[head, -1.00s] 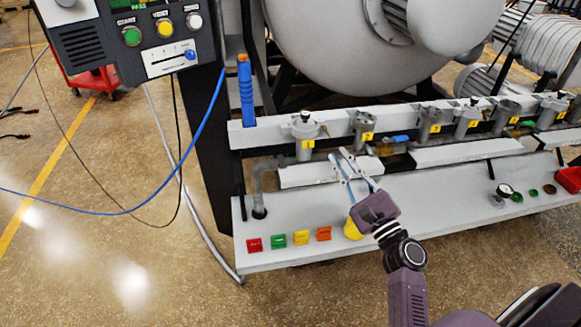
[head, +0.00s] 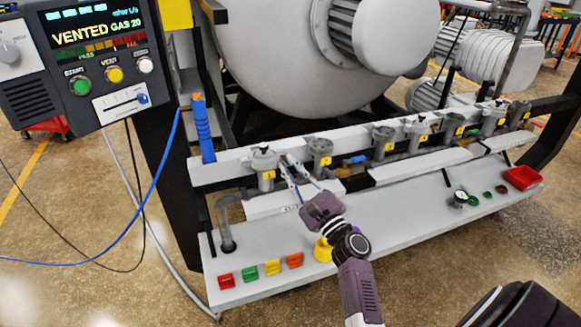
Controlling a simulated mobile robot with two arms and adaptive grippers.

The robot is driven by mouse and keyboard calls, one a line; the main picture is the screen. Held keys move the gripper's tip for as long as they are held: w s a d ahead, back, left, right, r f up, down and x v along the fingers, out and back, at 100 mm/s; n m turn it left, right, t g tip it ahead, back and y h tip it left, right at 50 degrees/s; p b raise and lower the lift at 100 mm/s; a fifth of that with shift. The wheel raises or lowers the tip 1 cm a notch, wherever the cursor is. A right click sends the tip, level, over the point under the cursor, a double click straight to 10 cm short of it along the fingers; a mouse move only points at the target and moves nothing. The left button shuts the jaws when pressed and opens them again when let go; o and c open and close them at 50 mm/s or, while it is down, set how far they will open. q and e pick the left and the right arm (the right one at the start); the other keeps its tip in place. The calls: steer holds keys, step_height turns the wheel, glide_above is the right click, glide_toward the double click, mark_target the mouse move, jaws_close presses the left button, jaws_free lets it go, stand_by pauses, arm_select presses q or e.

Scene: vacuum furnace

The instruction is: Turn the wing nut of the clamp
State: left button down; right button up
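A row of grey clamps with yellow number tags runs along the white rail. Clamp 1 (head: 264,168) is at the left end and clamp 2 (head: 320,153) is to its right. A wing nut is too small to make out clearly. My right gripper (head: 288,158) reaches up from the bench front, with its fingertips between clamps 1 and 2, closer to clamp 1. Its two thin fingers stand apart, and nothing is seen between them. Whether a fingertip touches clamp 1 cannot be told. My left gripper is not in view.
A blue handle (head: 202,130) stands at the rail's left end. Coloured blocks (head: 272,267) and a yellow knob (head: 322,250) are on the lower white shelf (head: 400,210). A red tray (head: 522,178) is at right. A control panel (head: 95,65) with a hanging blue cable is upper left.

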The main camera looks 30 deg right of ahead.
jaws_close()
steer(key=shift+n, duration=0.4)
steer(key=shift+d+n+y+b, duration=0.1)
steer(key=shift+n+y+b, duration=0.25)
steer(key=shift+n+y, duration=0.35)
steer(key=shift+r+n+g, duration=0.1)
steer(key=shift+n+g, duration=0.4)
steer(key=shift+n, duration=0.7)
steer(key=shift+d+r+n+g+y, duration=0.15)
steer(key=shift+n+g+y, duration=0.3)
steer(key=shift+n, duration=0.55)
steer(key=n+p, duration=0.1)
steer(key=n, duration=0.1)
steer(key=shift+r+n+g, duration=0.15)
steer(key=shift+n+g, duration=0.15)
steer(key=shift+g, duration=0.05)
steer(key=shift+n+g+y+p, duration=0.25)
steer(key=shift+n+g+p, duration=0.5)
steer(key=shift+n, duration=0.65)
